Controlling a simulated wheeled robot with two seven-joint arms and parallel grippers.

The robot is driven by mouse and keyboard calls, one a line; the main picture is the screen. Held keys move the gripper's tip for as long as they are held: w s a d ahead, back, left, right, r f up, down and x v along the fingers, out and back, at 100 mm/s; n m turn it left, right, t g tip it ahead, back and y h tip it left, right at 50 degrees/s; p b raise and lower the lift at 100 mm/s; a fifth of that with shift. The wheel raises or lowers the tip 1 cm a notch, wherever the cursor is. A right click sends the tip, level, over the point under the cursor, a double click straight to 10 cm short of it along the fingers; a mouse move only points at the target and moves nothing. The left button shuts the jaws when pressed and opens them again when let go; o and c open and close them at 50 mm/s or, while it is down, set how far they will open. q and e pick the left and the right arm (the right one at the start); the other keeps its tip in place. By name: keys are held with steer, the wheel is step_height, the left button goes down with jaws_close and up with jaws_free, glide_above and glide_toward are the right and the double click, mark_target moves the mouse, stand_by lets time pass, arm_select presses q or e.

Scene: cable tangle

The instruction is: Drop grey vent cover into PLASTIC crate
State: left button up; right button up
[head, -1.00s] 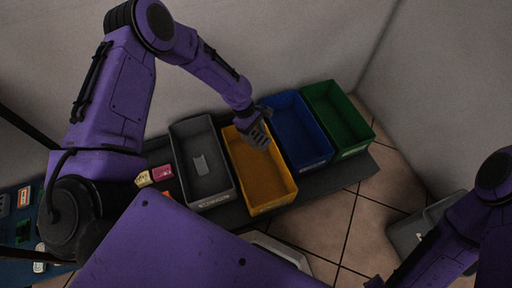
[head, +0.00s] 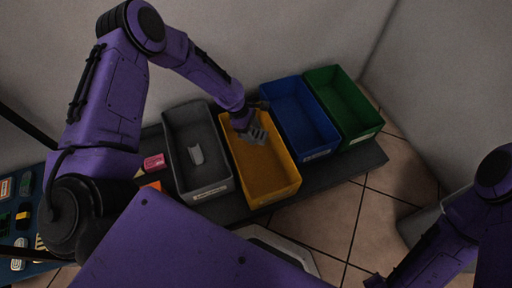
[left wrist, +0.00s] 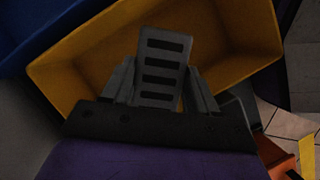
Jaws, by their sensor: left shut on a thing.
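My left gripper (head: 251,129) is shut on the grey vent cover (head: 257,136), a flat piece with dark slots. The vent cover (left wrist: 162,68) stands out between the two fingers in the left wrist view. Both are over the far end of the yellow crate (head: 284,194), and the cover appears clear of the crate floor. The yellow crate (left wrist: 75,85) lies behind the cover in the wrist view. The crates have front labels too small to read, so I cannot tell which says PLASTIC. My right arm shows at the lower right, but its gripper is out of view.
A grey crate (head: 178,165) with a small pale item (head: 196,154) inside stands left of the yellow one. A blue crate (head: 327,145) and a green crate (head: 368,124) stand to its right. A pink item (head: 154,162) lies left of the grey crate.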

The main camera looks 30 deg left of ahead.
arm_select(q)
steer(key=o, duration=1.1)
steer(key=shift+r, duration=0.1)
steer(key=p+v, duration=0.4)
steer(key=v, duration=0.6)
steer(key=shift+a+r, duration=0.15)
steer(key=shift+r, duration=0.05)
